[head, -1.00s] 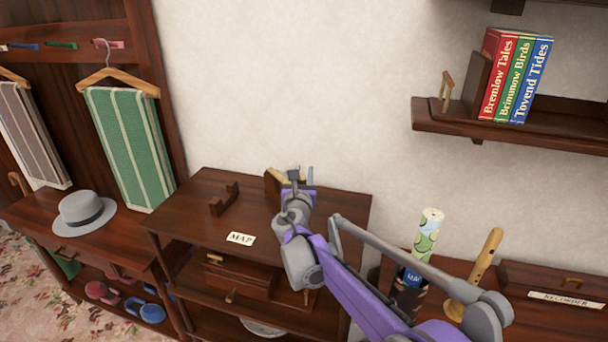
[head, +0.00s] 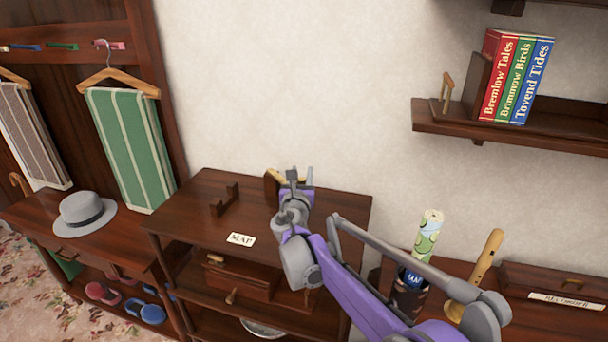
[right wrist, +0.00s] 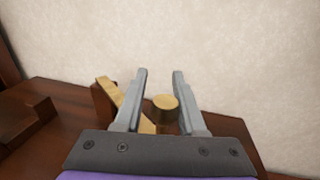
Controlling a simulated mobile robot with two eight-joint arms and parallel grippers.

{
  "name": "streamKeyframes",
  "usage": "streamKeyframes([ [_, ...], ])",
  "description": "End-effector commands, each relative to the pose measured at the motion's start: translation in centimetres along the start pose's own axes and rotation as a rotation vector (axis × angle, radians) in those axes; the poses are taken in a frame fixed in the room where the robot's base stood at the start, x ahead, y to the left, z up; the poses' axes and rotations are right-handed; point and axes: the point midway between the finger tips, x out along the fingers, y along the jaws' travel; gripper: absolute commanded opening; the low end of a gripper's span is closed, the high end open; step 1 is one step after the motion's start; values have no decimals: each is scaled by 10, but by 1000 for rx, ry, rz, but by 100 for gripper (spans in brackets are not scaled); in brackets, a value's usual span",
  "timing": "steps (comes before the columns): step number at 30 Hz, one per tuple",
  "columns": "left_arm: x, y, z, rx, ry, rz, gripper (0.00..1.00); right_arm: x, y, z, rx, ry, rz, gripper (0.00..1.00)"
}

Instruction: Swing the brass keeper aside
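The brass keeper (head: 273,174) is a flat bar with an upright round knob, at the back of the dark wooden cabinet top. In the right wrist view its bar (right wrist: 117,95) slants down toward the round brass knob (right wrist: 165,104). My right gripper (right wrist: 158,92) is open, with one finger on each side of the knob and a gap visible on both sides. The left finger crosses in front of the bar and hides part of it. In the head view my right gripper (head: 301,176) covers the knob. My left gripper is out of view.
A wooden cradle (head: 225,199) and a MAP label (head: 241,239) are on the cabinet top (head: 200,187). The wall (head: 290,80) is close behind. At the right a rolled map (head: 430,232) stands in a holder beside a recorder (head: 488,260). A shelf with books (head: 515,75) hangs above.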

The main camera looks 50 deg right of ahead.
Motion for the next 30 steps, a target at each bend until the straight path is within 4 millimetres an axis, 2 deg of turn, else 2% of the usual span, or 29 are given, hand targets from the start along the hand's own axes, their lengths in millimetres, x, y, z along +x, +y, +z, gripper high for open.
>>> streamKeyframes([
  [1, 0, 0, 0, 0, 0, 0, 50, 0, 0, 0, 0, 0, 0, 47],
  [3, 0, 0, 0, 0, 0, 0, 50, 0, 0, 0, 1, 0, -1, 59],
  [14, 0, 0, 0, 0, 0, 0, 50, -5, -2, -1, 1, -1, -5, 59],
  [17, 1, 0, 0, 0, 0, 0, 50, -18, -2, -1, 1, 0, -3, 59],
  [24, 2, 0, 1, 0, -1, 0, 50, -67, 0, -1, 3, 0, -1, 59],
  [30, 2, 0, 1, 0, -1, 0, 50, -98, 0, -1, 1, 0, -1, 59],
])
